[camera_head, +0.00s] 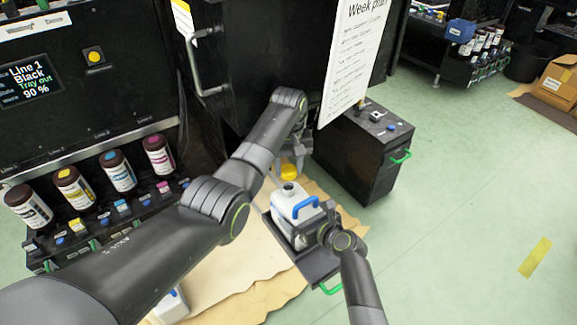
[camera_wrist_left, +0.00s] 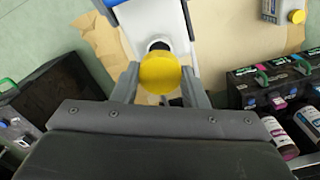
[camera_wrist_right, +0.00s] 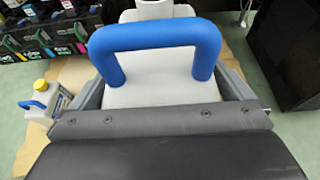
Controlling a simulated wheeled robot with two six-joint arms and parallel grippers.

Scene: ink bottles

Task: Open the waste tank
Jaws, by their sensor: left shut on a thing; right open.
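The waste tank (camera_head: 292,215) is a white container with a blue handle (camera_head: 306,207), standing on a black tray with a green handle (camera_head: 331,288). Its neck (camera_head: 289,187) is open and dark. My left gripper (camera_wrist_left: 160,85) is shut on the yellow cap (camera_wrist_left: 159,73), which is off the neck and held just above and behind it in the head view. The cap also shows in the head view (camera_head: 291,171). My right gripper (camera_wrist_right: 160,100) is open, its fingers on either side of the tank body behind the blue handle; I cannot tell whether they touch it.
A second white jug with a yellow cap (camera_wrist_right: 44,102) stands on the brown paper (camera_head: 240,285). A black box with a green handle (camera_head: 365,150) stands behind the tank. Ink bottles (camera_head: 117,171) line the machine at left.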

